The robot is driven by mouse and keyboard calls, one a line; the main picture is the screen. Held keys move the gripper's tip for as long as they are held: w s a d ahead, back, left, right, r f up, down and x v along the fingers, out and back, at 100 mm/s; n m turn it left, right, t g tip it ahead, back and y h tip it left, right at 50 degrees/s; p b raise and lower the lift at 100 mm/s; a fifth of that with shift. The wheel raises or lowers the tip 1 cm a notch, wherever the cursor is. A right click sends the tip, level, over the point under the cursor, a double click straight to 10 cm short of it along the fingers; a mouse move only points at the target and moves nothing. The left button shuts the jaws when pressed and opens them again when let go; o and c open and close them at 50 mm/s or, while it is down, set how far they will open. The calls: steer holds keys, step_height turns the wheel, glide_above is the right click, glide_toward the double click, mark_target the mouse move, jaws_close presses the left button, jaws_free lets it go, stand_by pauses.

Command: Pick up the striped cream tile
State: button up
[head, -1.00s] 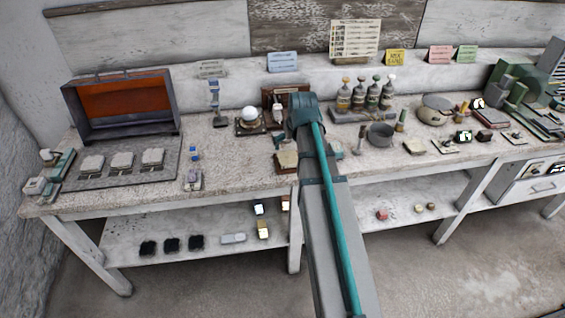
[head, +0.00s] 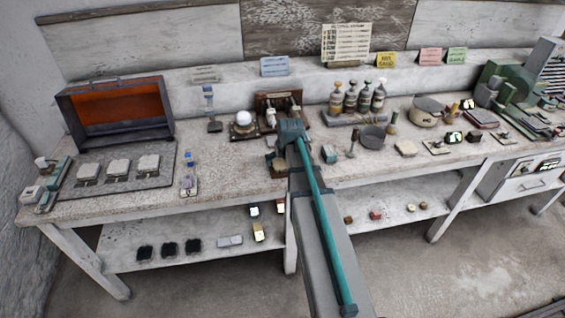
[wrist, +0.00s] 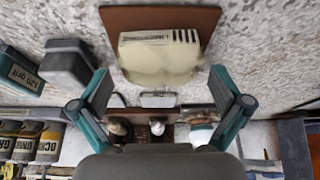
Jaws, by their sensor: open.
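The striped cream tile (wrist: 160,57) lies on a brown square board (wrist: 198,18) in the wrist view, with dark stripes along its upper edge. In the head view the tile (head: 279,163) is a small pale patch on the workbench, partly hidden by my arm. My gripper (wrist: 162,82) is open and empty, its two teal fingers spread to the left and right. The tile shows between and above the fingertips in the wrist view. The fingers do not visibly touch it.
A grey block labelled grit (wrist: 22,74) and a dark grey block (wrist: 68,66) sit left of the fingers. Several labelled bottles (wrist: 50,142) stand lower left. In the head view a grey bowl (head: 372,137) is to the right. Speckled bench surface is bare right of the board.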

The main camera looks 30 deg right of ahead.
steer(key=shift+w+f, duration=0.15)
steer(key=shift+f, duration=0.3)
steer(key=c, duration=1.4)
steer(key=shift+r, duration=0.2)
